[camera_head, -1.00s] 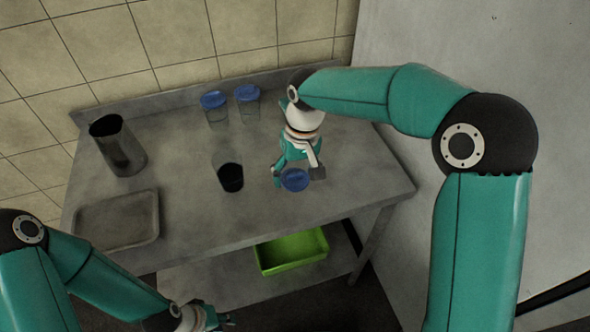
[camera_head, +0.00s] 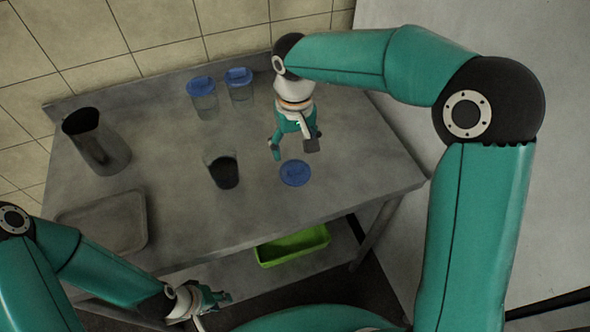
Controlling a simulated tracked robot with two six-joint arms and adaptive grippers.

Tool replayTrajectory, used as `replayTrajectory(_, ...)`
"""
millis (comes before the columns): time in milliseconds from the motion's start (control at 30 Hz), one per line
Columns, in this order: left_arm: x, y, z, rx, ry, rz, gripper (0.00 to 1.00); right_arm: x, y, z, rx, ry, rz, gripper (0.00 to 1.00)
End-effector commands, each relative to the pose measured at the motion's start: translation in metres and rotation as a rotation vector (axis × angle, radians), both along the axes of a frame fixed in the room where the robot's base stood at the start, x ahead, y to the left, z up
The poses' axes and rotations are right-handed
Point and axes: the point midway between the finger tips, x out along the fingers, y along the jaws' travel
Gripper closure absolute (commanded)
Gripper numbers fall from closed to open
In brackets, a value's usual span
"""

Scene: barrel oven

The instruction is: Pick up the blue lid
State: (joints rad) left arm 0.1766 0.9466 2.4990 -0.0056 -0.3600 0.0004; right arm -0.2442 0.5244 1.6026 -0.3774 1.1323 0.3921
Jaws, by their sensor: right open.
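A round blue lid (camera_head: 295,173) lies flat on the grey metal table (camera_head: 330,205), right of an open glass jar (camera_head: 223,171) with dark contents. My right gripper (camera_head: 293,149) is open and empty, just behind and above the lid, with its fingers pointing down toward it. The lid is in full view and apart from the fingers. My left gripper (camera_head: 222,298) is low at the front, below the tabletop edge, seen from the side; I cannot tell how far its fingers are apart.
Two blue-lidded jars (camera_head: 202,95) (camera_head: 239,84) stand at the back. A dark metal cylinder (camera_head: 97,142) and a shallow tray (camera_head: 105,222) are at the left. A green bin (camera_head: 293,246) sits on the lower shelf. The table's right front is clear.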

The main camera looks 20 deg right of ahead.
Motion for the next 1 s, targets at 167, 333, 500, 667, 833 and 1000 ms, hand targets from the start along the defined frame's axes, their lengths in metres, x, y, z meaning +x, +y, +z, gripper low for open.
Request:
replayTrajectory(167, 0.000, 0.000, 0.000, 0.000, 0.000, 0.000, 0.69, 0.000, 0.000, -0.013, 0.001, 0.000, 0.000, 0.25)
replayTrajectory(333, 0.000, 0.000, 0.004, 0.000, 0.000, 0.000, 0.69, -0.003, 0.000, -0.026, 0.001, 0.003, -0.001, 0.25)
replayTrajectory(500, 0.000, 0.000, 0.008, 0.000, 0.000, 0.000, 0.69, -0.004, 0.000, -0.051, 0.001, 0.003, -0.001, 0.25)
replayTrajectory(667, 0.000, 0.000, 0.009, 0.000, 0.000, 0.000, 0.69, -0.003, 0.000, -0.064, 0.001, 0.000, -0.002, 0.25)
replayTrajectory(833, 0.000, 0.000, 0.009, 0.000, 0.000, 0.000, 0.69, -0.003, 0.000, -0.065, 0.001, -0.001, -0.002, 0.25)
replayTrajectory(1000, 0.000, 0.000, 0.009, 0.000, 0.000, 0.000, 0.69, -0.003, 0.000, -0.065, 0.001, -0.001, -0.002, 0.45)
